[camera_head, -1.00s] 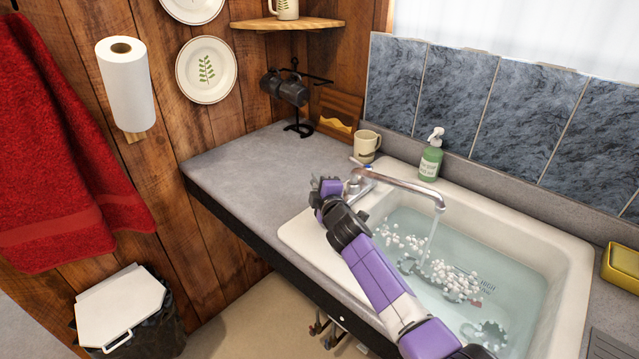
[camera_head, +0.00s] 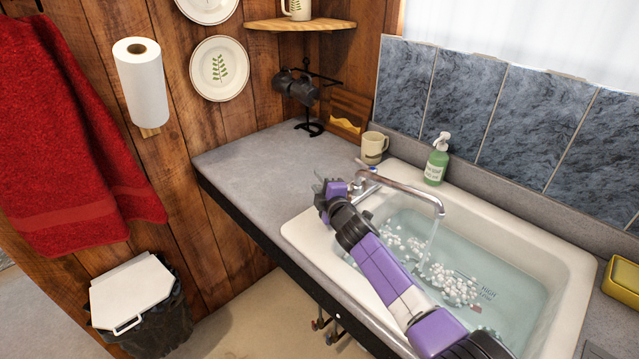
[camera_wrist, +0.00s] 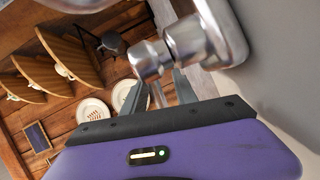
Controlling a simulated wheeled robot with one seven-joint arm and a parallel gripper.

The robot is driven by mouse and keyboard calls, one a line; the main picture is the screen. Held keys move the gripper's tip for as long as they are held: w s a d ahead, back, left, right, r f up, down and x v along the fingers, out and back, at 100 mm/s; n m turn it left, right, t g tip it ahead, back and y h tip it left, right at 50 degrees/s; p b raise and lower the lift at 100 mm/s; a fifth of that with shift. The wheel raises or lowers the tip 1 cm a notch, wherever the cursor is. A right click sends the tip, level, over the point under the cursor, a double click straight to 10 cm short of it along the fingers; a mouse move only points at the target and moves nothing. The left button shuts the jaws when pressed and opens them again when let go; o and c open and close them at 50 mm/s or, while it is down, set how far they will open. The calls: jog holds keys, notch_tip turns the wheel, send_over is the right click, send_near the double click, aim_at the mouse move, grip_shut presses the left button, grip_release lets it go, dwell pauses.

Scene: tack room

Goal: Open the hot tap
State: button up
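The chrome tap (camera_head: 410,189) stands at the sink's back left corner, its spout over the basin with water running. A small blue mark (camera_head: 371,168) shows on its far side. The near handle is mostly hidden by my gripper in the head view. My gripper (camera_head: 322,186) is at the tap's near left side, over the counter edge. In the wrist view a chrome tap body and handle (camera_wrist: 165,58) sit just in front of my gripper (camera_wrist: 157,95). Its two grey fingers are apart, with a thin chrome piece seen between them. I cannot tell whether they touch it.
A mug (camera_head: 373,148) and a green soap bottle (camera_head: 436,160) stand behind the tap. A mug rack (camera_head: 308,128) stands at the counter's back. The counter (camera_head: 255,165) left of the sink is clear.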

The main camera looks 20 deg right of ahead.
jog(key=shift+s+d, duration=0.1)
jog(key=shift+s, duration=0.05)
jog(key=shift+s+d+r+p, duration=0.1)
jog(key=shift+s+p, duration=0.1)
jog(key=shift+p, duration=0.1)
jog(key=shift+s+d+r+p, duration=0.15)
jog(key=shift+s+p, duration=0.5)
jog(key=shift+s, duration=1.1)
jog(key=shift+s+d+r+p, duration=0.2)
jog(key=shift+s+p, duration=0.45)
jog(key=shift+s, duration=1.1)
jog(key=shift+a, duration=0.2)
